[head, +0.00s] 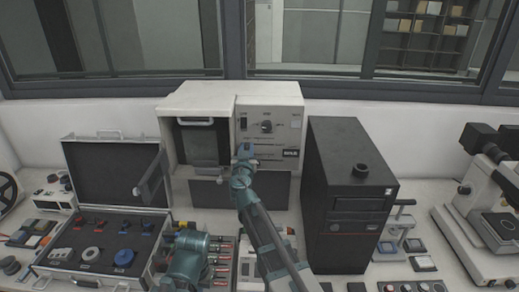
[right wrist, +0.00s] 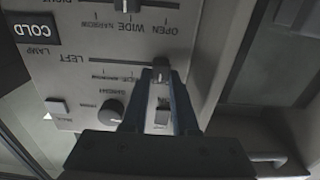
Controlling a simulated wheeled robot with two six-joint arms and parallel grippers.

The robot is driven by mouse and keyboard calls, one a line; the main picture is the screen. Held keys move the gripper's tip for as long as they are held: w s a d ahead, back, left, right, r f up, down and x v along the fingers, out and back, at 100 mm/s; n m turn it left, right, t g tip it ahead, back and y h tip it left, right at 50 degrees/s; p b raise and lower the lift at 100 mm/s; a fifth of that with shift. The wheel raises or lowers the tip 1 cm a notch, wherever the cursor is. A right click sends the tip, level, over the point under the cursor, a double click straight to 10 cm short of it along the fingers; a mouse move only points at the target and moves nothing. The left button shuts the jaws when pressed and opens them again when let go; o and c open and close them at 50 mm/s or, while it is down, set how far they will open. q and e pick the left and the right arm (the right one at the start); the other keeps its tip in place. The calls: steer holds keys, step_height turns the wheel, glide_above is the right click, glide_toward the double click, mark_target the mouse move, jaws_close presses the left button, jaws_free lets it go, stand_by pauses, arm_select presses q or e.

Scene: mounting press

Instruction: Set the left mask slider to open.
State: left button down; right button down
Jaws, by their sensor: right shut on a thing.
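The left mask slider knob (right wrist: 161,70) is on a grey control panel, seen upside down in the right wrist view. My right gripper (right wrist: 165,85) is shut on this knob. The knob stands at the right part of its track, past the WIDE mark in that picture. The LEFT row's OPEN mark is hidden by the fingers. The right mask slider knob (right wrist: 128,5) is in the row above, partly cut off. In the head view my right gripper (head: 243,152) reaches the front panel of the white machine (head: 198,98) and covers the slider.
A round dial (right wrist: 111,111) sits close to the fingers. An open case (head: 115,170) stands left of the machine. A black tower (head: 345,190) stands close on the right, and a microscope (head: 485,200) is at far right.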

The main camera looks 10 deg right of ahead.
steer(key=shift+w+a, duration=0.1)
steer(key=shift+a, duration=0.15)
steer(key=c, duration=0.7)
jaws_free()
steer(key=shift+a, duration=0.1)
